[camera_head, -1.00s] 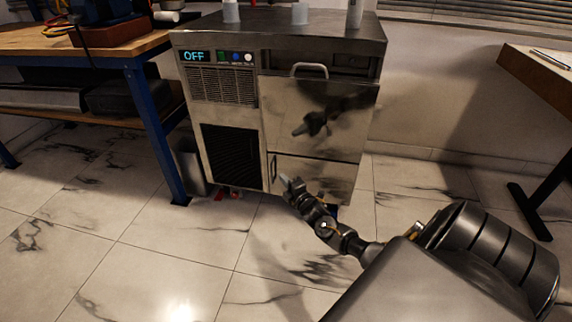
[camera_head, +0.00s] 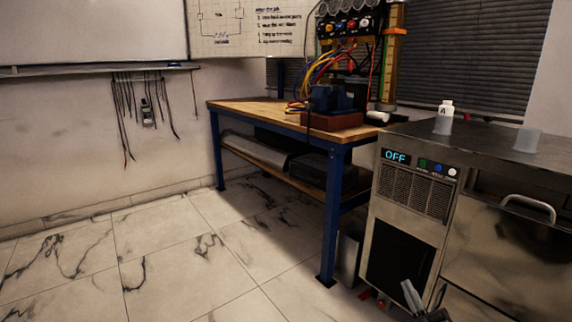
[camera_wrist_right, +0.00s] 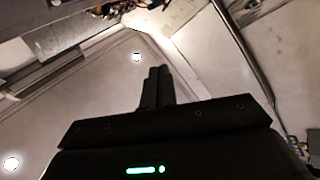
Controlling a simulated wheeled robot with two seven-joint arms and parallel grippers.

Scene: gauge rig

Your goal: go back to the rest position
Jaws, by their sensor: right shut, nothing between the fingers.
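My right gripper (camera_head: 412,298) shows at the bottom edge of the head view, in front of the lower part of the steel machine (camera_head: 405,235). Its fingers are together and hold nothing. Most of the right arm is below the head view. My left gripper is in neither view.
The machine's display (camera_head: 396,156) reads OFF. A white bottle (camera_head: 445,110) and a translucent cup (camera_head: 527,140) stand on its top. A blue-legged workbench (camera_head: 290,122) with wired gear stands left of it. The tiled floor (camera_head: 170,260) at left is clear.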

